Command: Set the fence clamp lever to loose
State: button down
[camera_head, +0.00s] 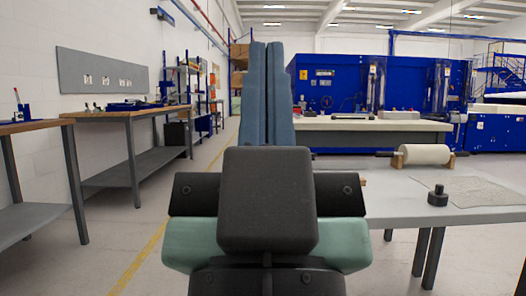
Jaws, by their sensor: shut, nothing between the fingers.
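I cannot make out a fence clamp lever or its fence in the head view. My gripper (267,62) stands in the middle foreground, pointing up and away. Its two long blue-grey fingers lie side by side, shut and empty. A dark block and a wide black and green body in front of them hide the finger bases and the floor behind. The gripper appears in free space, touching nothing that I can see.
A grey table (410,198) at right bears a white roll (426,154), a sheet (475,191) and a black knob-like piece (437,196). Workbenches (120,114) line the left wall under a grey board (100,72). Blue machines (340,80) stand behind a long counter (350,125). An aisle (190,180) lies open at left.

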notch_tip(320, 180, up, 49)
jog(key=p, duration=4.7)
jog(key=shift+r, duration=0.2)
jog(key=shift+w, duration=0.15)
